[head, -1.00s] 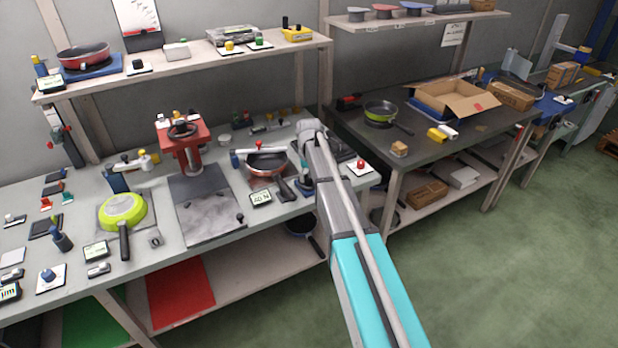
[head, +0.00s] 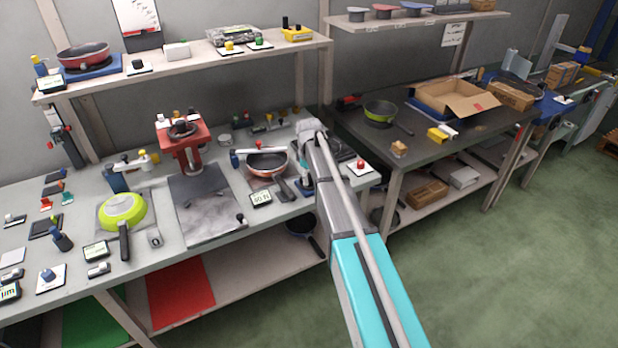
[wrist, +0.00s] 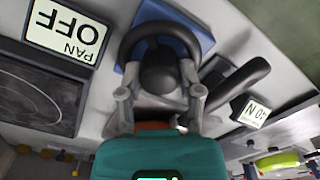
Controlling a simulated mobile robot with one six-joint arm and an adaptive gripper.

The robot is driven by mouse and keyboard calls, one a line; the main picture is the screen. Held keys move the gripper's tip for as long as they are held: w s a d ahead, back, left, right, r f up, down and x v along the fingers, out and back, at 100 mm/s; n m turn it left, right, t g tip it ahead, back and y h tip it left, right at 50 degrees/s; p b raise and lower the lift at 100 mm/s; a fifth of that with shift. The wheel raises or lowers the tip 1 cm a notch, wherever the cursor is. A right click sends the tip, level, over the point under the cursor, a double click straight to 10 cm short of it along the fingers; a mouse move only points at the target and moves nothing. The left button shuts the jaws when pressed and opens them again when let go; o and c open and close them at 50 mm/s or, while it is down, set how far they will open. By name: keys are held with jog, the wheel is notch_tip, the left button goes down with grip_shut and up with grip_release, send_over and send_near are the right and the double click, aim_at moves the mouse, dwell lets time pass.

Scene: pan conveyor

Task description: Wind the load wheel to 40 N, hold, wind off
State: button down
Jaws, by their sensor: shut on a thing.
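The load wheel (wrist: 160,70), dark with a round rim and hub, sits on a blue base (wrist: 196,28) in the wrist view. My gripper (wrist: 160,106) is shut on the wheel, with one finger on each side of it. In the head view my own arm hides the gripper and most of the wheel. The load display (head: 260,199) reads 40 N; it also shows upside down in the wrist view (wrist: 252,112). The reddish pan (head: 268,168) lies beside the wheel, under a white beam (head: 262,151), its black handle (head: 285,190) pointing to the front.
A sign reading PAN OFF (wrist: 66,32) stands close to the wheel. A red button (head: 361,165) is at the bench corner. A red press (head: 185,145) and a green pan (head: 122,208) stand to the left.

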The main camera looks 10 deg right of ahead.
jog(key=shift+n, duration=0.7)
jog(key=shift+c, duration=1.3)
grip_release()
jog(key=shift+m, duration=0.3)
